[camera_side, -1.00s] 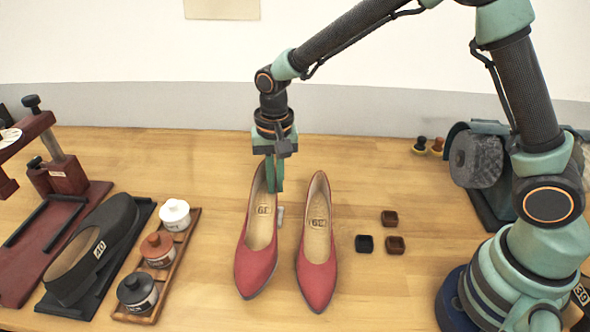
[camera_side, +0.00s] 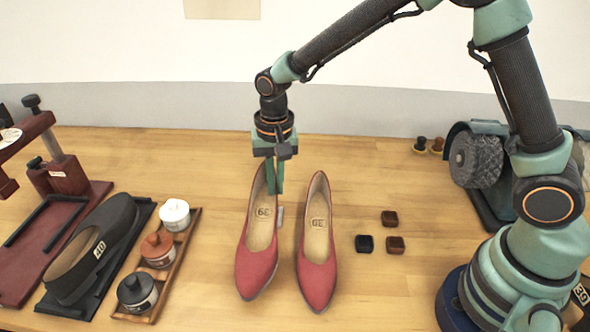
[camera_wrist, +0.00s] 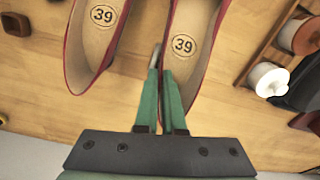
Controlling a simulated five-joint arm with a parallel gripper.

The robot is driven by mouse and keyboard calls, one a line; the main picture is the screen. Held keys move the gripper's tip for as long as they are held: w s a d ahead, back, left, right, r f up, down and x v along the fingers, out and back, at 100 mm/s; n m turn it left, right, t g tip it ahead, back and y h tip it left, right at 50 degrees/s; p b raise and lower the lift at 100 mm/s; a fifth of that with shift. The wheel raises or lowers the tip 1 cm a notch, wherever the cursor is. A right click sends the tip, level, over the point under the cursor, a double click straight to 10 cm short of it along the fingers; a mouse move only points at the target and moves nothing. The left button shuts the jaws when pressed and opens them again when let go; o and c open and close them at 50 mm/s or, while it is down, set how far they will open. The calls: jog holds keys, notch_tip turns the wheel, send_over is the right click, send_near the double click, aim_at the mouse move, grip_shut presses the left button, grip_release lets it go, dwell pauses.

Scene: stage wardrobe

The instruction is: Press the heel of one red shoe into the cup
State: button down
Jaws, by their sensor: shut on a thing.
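Two red pumps with tan insoles marked 39 stand side by side. My gripper (camera_side: 274,188) is at the heel end of the left shoe (camera_side: 257,262). Its green fingers (camera_wrist: 161,85) are close together and appear shut on that shoe's side wall near the heel. The shoe is on the right in the wrist view (camera_wrist: 184,85). The other red shoe (camera_side: 316,276) stands apart to the right; it also shows in the wrist view (camera_wrist: 75,72). A small pale grey object (camera_side: 280,216) shows beside the held shoe; I cannot tell if it is the cup. Both heels are hidden.
Three small dark square pieces (camera_side: 389,218) lie right of the shoes. A wooden rack (camera_side: 182,262) with lidded pots and a black shoe (camera_side: 92,246) stand on the left. A grey roller device (camera_side: 475,162) is at the right. The wooden table (camera_side: 360,290) is clear in front.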

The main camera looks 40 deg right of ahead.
jog(key=shift+f, duration=0.95)
dwell(1.5)
jog(key=shift+r, duration=0.1)
jog(key=shift+r, duration=1.75)
jog(key=w+a, duration=0.7)
jog(key=shift+w+a, duration=0.35)
jog(key=shift+a, duration=0.05)
dwell(0.4)
